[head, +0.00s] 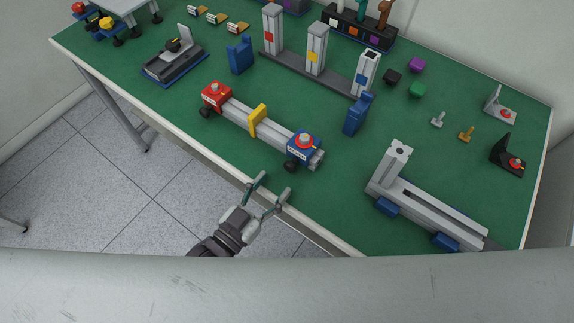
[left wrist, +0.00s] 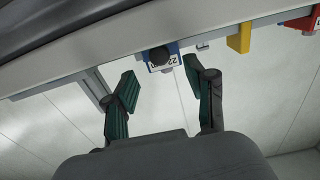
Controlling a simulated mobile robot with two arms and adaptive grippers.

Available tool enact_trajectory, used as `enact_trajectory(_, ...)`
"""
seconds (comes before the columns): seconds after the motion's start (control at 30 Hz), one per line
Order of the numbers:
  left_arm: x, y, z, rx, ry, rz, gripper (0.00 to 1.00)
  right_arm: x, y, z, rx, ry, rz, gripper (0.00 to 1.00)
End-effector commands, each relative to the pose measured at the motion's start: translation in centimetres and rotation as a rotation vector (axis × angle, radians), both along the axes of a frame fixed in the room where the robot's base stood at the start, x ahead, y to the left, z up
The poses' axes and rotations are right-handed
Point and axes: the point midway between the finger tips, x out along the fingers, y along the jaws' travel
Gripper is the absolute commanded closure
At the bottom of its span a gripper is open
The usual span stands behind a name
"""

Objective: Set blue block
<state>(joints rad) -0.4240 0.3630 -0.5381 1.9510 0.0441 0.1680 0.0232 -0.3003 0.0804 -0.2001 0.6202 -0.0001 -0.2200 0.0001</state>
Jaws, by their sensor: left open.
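A blue block (head: 303,146) with a red knob on top and a white label sits at the right end of a short grey profile on the green table. A red block (head: 215,96) sits at the profile's left end, and a yellow piece (head: 258,121) straddles its middle. My left gripper (head: 272,188) is open and empty, in front of the table's front edge and apart from the blue block. In the left wrist view, the blue block (left wrist: 165,62) shows beyond and between the open fingers (left wrist: 160,74). My right gripper is in neither view.
A grey L-shaped profile assembly (head: 430,209) with blue feet lies at the right front. Blue upright pieces (head: 240,56) stand behind the short profile. A rack of upright profiles (head: 316,50) stands farther back. Small coloured cubes (head: 417,89) and brackets (head: 500,105) lie to the right.

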Motion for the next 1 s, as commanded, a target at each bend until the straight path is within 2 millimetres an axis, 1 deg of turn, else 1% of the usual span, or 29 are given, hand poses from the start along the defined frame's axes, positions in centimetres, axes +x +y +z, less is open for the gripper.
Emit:
enact_trajectory(0.03, 1.0, -0.7, 0.3, -0.002, -0.004, 0.0, 0.45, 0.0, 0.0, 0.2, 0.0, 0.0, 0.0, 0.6)
enact_trajectory(0.1, 2.1, -1.5, 0.2, -0.002, -0.003, 0.0, 0.45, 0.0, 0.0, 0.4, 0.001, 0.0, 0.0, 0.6)
enact_trajectory(0.3, 4.2, -3.1, 0.1, 0.0, 0.0, 0.0, 0.45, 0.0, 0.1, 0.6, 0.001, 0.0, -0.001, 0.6)
enact_trajectory(0.47, 4.9, -3.6, 0.0, 0.001, 0.001, -0.001, 0.45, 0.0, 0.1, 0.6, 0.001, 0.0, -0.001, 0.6)
enact_trajectory(0.73, 4.9, -3.6, 0.0, 0.001, 0.001, -0.001, 0.45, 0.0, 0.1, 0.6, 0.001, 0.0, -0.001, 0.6)
enact_trajectory(0.97, 4.9, -3.6, 0.0, 0.001, 0.001, -0.001, 0.83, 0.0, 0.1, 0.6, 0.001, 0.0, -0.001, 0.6)
enact_trajectory(1.0, 4.9, -3.6, 0.0, 0.001, 0.001, -0.001, 0.9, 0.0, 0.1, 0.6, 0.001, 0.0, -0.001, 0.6)
